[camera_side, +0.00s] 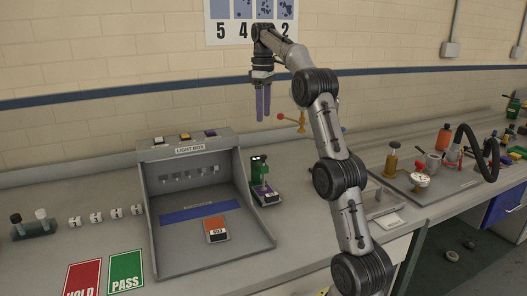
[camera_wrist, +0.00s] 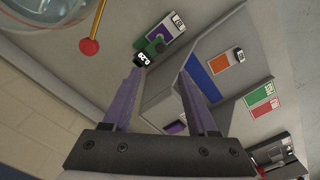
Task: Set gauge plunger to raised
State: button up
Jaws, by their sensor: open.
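A small green gauge (camera_side: 259,171) with a dark top stands on the bench just right of the light box, with a purple swatch card (camera_side: 267,194) at its foot. In the wrist view the gauge (camera_wrist: 150,45) shows a display reading about 0.29, beyond my fingertips. Its plunger is too small to make out, so I cannot tell whether it is raised. My gripper (camera_side: 263,117) is open and empty, pointing down, well above the gauge and apart from it. Its two purple fingers (camera_wrist: 158,78) show in the wrist view.
The light box (camera_side: 205,245) holds an orange card (camera_side: 216,229). HOLD (camera_side: 82,278) and PASS (camera_side: 126,271) cards lie at front left. A red-knobbed rod (camera_wrist: 89,46) is near my fingers.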

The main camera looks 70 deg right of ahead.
aim_at(263, 156)
notch_tip(263, 156, down, 14)
jog(key=shift+r, duration=0.25)
dwell(0.4)
grip_shut()
jog(key=shift+r, duration=0.1)
dwell(1.2)
